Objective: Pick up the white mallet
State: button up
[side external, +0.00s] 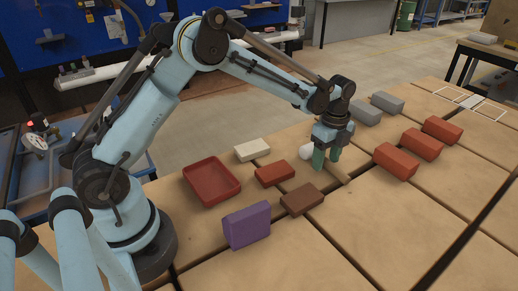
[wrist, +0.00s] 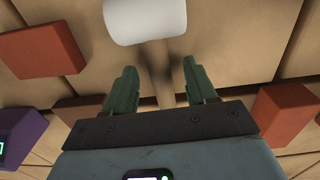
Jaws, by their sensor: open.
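The white mallet lies on the wooden table; its white head (side external: 306,152) shows at the left of my gripper in the side external view. In the wrist view the white head (wrist: 146,22) is at the top, cut by the frame edge, and the tan wooden handle (wrist: 158,62) runs down from it. My gripper (side external: 326,158) points down over the mallet. In the wrist view my gripper (wrist: 160,66) is open, with one green finger on each side of the handle and gaps visible on both sides. Part of the handle is hidden behind the gripper body.
A red tray (side external: 212,182), a purple block (side external: 246,225), a brown brick (side external: 302,199), a red brick (side external: 274,174) and a cream brick (side external: 252,150) lie left of my gripper. Several red bricks (side external: 421,145) and grey bricks (side external: 366,114) lie to the right. The table front is clear.

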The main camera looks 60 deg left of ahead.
jog(key=shift+f, duration=0.15)
grip_shut()
dwell(0.4)
